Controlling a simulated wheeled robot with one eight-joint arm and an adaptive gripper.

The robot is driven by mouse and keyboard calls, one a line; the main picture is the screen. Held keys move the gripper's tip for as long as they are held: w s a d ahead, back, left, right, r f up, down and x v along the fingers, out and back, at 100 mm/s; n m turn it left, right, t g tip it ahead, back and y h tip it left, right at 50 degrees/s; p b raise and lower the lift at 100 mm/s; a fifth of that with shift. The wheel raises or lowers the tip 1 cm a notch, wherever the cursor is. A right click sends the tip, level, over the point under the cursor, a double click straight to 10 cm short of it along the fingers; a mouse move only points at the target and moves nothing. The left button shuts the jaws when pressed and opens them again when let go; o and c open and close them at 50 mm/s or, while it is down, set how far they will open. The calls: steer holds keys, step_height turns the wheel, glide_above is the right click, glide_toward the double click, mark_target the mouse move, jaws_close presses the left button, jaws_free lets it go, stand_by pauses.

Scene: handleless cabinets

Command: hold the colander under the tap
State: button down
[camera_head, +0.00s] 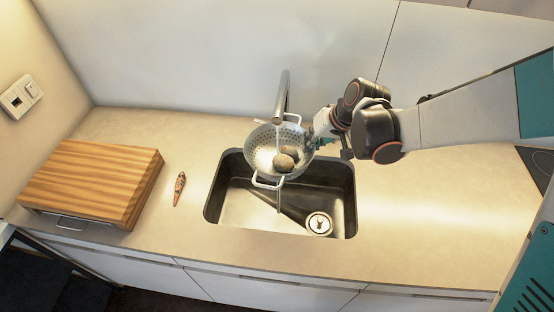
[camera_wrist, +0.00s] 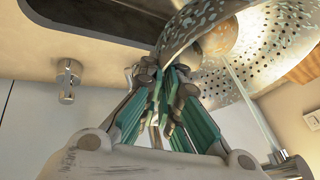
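The metal colander (camera_head: 259,138) is perforated, has loop handles and holds brown, potato-like lumps (camera_head: 286,159). It hangs above the back of the sink (camera_head: 240,205), slightly tilted, below the tap (camera_head: 283,88). A thin stream (camera_head: 278,138) runs from the tap into it. My gripper (camera_head: 313,138) is at the colander's right side. In the wrist view, the gripper (camera_wrist: 176,78) has its green-sided fingers close together at the edge of the colander (camera_wrist: 215,80), apparently gripping it. The exact contact is partly hidden. The stream (camera_wrist: 250,105) also shows there.
A wooden board (camera_head: 95,178) lies on the left of the counter, with a small reddish elongated object (camera_head: 180,189) beside it. The counter right of the sink (camera_head: 430,215) is clear.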

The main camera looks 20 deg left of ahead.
steer(key=shift+s+a, duration=0.3)
steer(key=shift+s, duration=0.2)
steer(key=shift+w, duration=0.1)
steer(key=shift+w+d, duration=0.3)
steer(key=shift+w, duration=0.15)
steer(key=shift+s+b, duration=0.1)
steer(key=shift+b, duration=0.2)
steer(key=shift+s+a, duration=0.3)
steer(key=shift+s, duration=0.15)
steer(key=shift+d, duration=0.1)
steer(key=s+d, duration=0.3)
steer(key=d, duration=0.3)
steer(key=shift+s+d+b, duration=0.4)
stand_by(0.4)
stand_by(1.1)
